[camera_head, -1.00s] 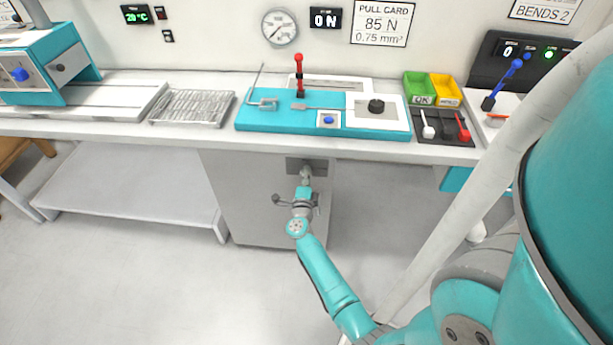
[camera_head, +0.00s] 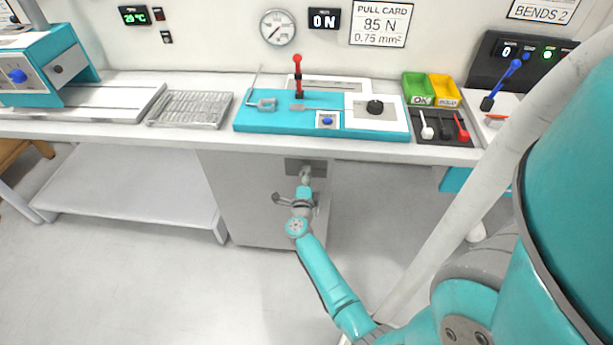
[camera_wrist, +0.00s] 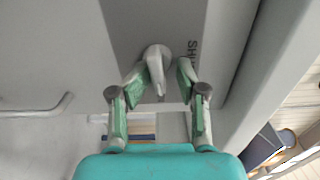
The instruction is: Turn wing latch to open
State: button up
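The wing latch (camera_wrist: 156,66) is a pale grey knob with a narrow wing, on a dark grey plate (camera_wrist: 125,25) on the front of the cabinet (camera_head: 235,185) under the bench. My gripper (camera_wrist: 160,72) faces it, with one finger on each side of the wing. The fingers are apart, and a gap shows between the wing and each finger, so I see no firm hold. The wing points roughly down in the wrist view. In the head view my gripper (camera_head: 305,174) reaches the plate and hides most of the latch.
A bar handle (camera_wrist: 40,108) sticks out left of the latch in the wrist view. Above, the bench (camera_head: 210,138) carries a teal fixture (camera_head: 250,122), a wire rack (camera_head: 190,107) and green (camera_head: 418,87) and yellow (camera_head: 446,90) bins. A low shelf (camera_head: 130,190) stands to the left.

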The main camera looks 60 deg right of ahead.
jog(key=shift+a+f, duration=0.1)
jog(key=shift+a, duration=0.05)
jog(key=v, duration=1.2)
dwell(0.5)
jog(key=s+a+r+n+t+y, duration=0.35)
jog(key=s+a+n+t, duration=0.2)
jog(key=a+n, duration=0.4)
jog(key=s+a+r+n+t+y, duration=0.35)
jog(key=s+a+n, duration=0.3)
jog(key=a, duration=0.55)
jog(key=s+a+r+n+g+y, duration=0.1)
jog(key=s+a+r+n+y, duration=0.8)
jog(key=s+a+n, duration=0.3)
jog(key=s+n, duration=0.1)
jog(key=n, duration=0.2)
jog(key=shift+s+a+r+n+y, duration=0.2)
jog(key=shift+s+r+n+y, duration=0.1)
jog(key=shift+n, duration=0.1)
